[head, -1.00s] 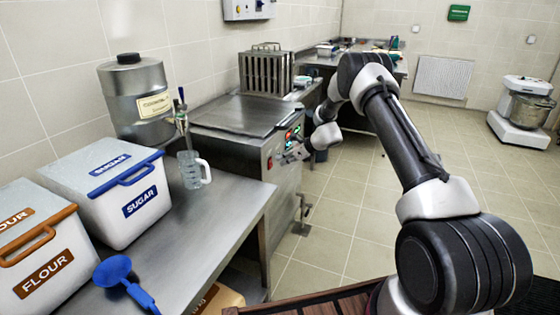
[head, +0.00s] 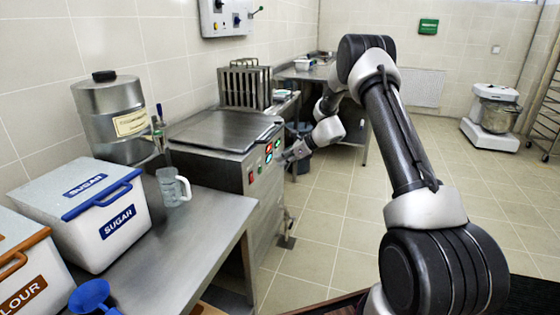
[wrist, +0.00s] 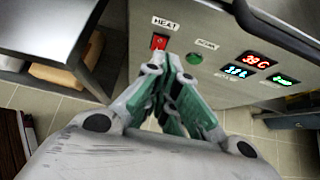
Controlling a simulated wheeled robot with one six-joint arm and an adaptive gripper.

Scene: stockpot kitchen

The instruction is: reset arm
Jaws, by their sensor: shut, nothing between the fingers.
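My gripper (head: 286,157) is shut and empty at the front of the steel cooking unit (head: 262,195). In the wrist view its closed fingertips (wrist: 170,64) appear just below the red switch (wrist: 159,42) labelled HEAT, with a green round button (wrist: 194,58) to their right. I cannot tell whether the fingers touch the panel. Red, blue and green lit displays (wrist: 258,60) show further right. My arm reaches from the lower right across the head view, with its elbow raised.
A steel counter (head: 215,222) at the left bears a sugar bin (head: 115,225), a flour bin (head: 28,290), a clear jug (head: 172,187) and a blue scoop (head: 90,296). A bar handle (wrist: 275,30) crosses the panel's top. Open tiled floor (head: 340,215) lies to the right.

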